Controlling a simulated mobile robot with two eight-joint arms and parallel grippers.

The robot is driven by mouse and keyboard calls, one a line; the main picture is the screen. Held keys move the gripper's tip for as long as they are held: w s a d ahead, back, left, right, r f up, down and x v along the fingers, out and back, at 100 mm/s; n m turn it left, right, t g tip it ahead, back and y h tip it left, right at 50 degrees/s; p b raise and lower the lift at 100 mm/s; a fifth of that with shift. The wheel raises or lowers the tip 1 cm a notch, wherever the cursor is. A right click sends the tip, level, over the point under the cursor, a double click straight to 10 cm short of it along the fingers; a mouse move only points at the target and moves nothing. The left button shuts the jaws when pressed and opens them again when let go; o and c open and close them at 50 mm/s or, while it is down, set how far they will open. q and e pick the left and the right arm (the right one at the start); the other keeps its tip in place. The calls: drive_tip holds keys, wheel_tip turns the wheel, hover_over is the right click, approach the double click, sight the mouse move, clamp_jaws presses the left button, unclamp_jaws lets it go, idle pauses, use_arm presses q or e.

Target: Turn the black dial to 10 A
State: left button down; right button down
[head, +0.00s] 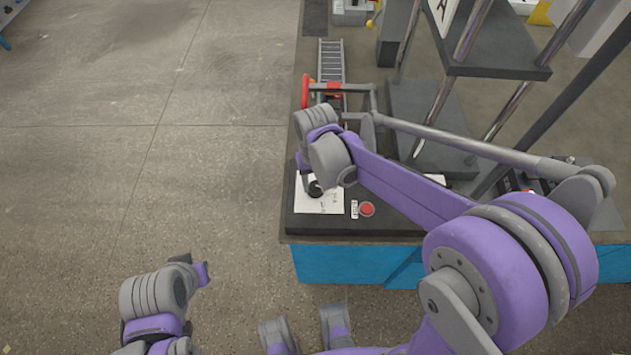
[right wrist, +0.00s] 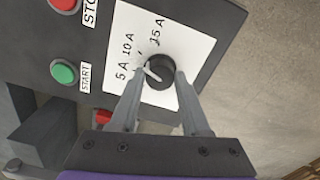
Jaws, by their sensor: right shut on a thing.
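A pale pointer on the dial points up-left, roughly between the 5 A and 10 A labels; the exact mark is unclear. In the head view the dial (head: 315,188) is partly hidden by my right gripper (head: 308,184). My left gripper (head: 192,268) is over the floor at lower left, away from the bench; its opening is unclear.
A green START button (right wrist: 63,73) and a red stop button (right wrist: 65,4) are beside the card. The red button (head: 367,209) also shows in the head view. Floor to the left is clear.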

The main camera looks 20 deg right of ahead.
sight(316, 185)
drive_tip(key=shift+m, duration=0.4)
drive_tip(key=shift+c, duration=1.9)
unclamp_jaws()
wheel_tip(316, 185, up, 11)
drive_tip(key=p, duration=0.1)
drive_tip(key=shift+f, duration=0.1)
drive_tip(key=s+d+t+p, duration=0.2)
drive_tip(key=s+d, duration=0.1)
drive_tip(key=s, duration=0.4)
drive_tip(key=s+d+n+t+p, duration=0.1)
drive_tip(key=s+d+t+p, duration=0.1)
drive_tip(key=s, duration=0.5)
drive_tip(key=shift+d+t, duration=0.7)
drive_tip(key=shift+d, duration=0.05)
